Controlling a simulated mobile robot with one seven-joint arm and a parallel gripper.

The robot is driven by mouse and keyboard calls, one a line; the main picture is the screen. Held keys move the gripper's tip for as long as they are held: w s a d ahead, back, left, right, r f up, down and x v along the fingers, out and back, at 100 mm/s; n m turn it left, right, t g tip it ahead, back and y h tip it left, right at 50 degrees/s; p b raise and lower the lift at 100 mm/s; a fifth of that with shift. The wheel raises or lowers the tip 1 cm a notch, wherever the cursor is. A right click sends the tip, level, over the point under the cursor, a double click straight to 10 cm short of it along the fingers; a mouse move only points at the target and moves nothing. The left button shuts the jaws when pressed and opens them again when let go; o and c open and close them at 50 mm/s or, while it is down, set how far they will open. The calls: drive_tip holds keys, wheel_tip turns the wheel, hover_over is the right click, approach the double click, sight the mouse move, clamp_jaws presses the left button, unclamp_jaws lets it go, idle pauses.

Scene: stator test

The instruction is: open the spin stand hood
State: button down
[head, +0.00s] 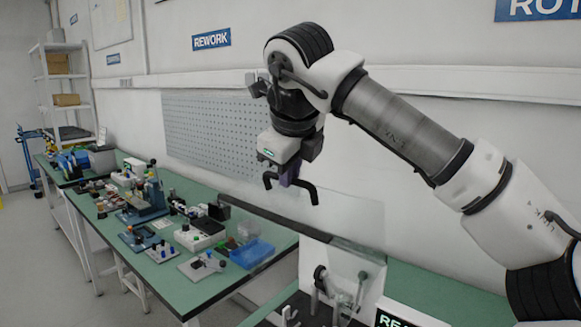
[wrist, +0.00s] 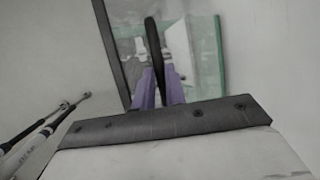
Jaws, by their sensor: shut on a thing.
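The spin stand hood (head: 345,215) is a clear panel with a dark edge strip, on the bench at the centre right. It appears raised and tilted, with the stand's metal fittings (head: 340,290) showing below it. Its black handle (head: 312,192) is at the upper part of the panel. My gripper (head: 290,180), with purple fingers, is shut on the handle. In the wrist view the black handle (wrist: 152,35) stands between the purple fingers of my gripper (wrist: 160,88). The exact finger contact is partly hidden.
A green bench (head: 215,290) at the left carries several tools, small parts and a blue bin (head: 252,253). A grey pegboard (head: 215,135) hangs on the wall behind. Thin rods (wrist: 45,135) show at the left of the wrist view. A lit display (head: 398,320) is at the lower right.

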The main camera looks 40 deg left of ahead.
drive_tip(key=shift+s+f, duration=0.45)
drive_tip(key=shift+s, duration=0.1)
drive_tip(key=shift+w, duration=0.1)
drive_tip(key=c, duration=1.5)
unclamp_jaws()
drive_tip(key=shift+o, duration=0.2)
drive_tip(key=shift+r, duration=0.1)
drive_tip(key=p+v, duration=0.1)
drive_tip(key=v, duration=1.2)
drive_tip(key=shift+s+r, duration=0.2)
drive_tip(key=shift+r, duration=0.1)
drive_tip(key=shift+d, duration=0.15)
